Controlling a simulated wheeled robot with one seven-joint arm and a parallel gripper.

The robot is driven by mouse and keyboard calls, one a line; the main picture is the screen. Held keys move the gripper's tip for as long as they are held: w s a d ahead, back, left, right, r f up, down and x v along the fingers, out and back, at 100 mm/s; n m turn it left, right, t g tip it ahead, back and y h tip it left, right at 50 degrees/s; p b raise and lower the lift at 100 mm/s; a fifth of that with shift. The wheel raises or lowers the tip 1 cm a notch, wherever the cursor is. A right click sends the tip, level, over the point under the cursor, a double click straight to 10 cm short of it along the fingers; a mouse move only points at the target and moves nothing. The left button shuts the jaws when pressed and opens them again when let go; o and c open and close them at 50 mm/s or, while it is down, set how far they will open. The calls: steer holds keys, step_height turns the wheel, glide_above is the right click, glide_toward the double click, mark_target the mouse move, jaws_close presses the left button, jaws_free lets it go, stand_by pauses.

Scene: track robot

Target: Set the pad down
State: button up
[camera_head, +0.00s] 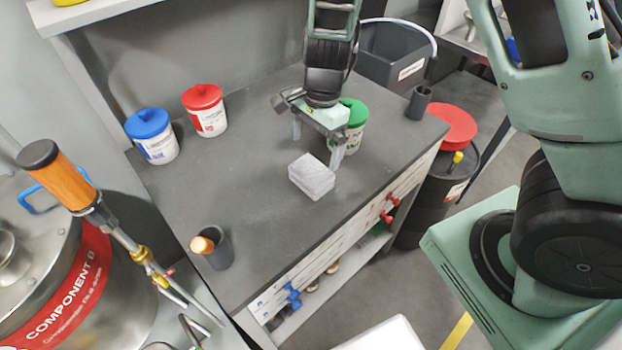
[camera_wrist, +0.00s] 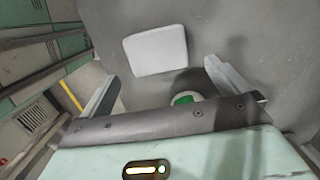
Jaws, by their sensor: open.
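The pad is a whitish-grey block (camera_head: 312,177) lying on the dark grey table top (camera_head: 240,190). It also shows in the wrist view as a pale rounded rectangle (camera_wrist: 156,50). My gripper (camera_head: 317,152) is open just beside and above the pad, on its far side in the head view. In the wrist view the two fingers (camera_wrist: 165,82) are spread wide, and the pad lies beyond their tips with nothing seen held between them. I cannot tell whether a finger touches the pad.
A green-lidded tub (camera_head: 353,120) stands close behind my gripper. A red-lidded tub (camera_head: 205,110) and a blue-lidded tub (camera_head: 152,137) stand at the back left. A dark cup (camera_head: 215,250) is at the near left corner, another (camera_head: 418,102) at the right. The table's middle left is clear.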

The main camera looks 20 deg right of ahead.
mark_target(312, 169)
steer(key=f, duration=0.5)
steer(key=a+f, duration=0.1)
steer(key=f, duration=0.2)
steer(key=shift+s+f, duration=0.3)
steer(key=shift+s, duration=0.1)
steer(key=c, duration=0.9)
steer(key=shift+o, duration=0.2)
steer(key=shift+r, duration=0.1)
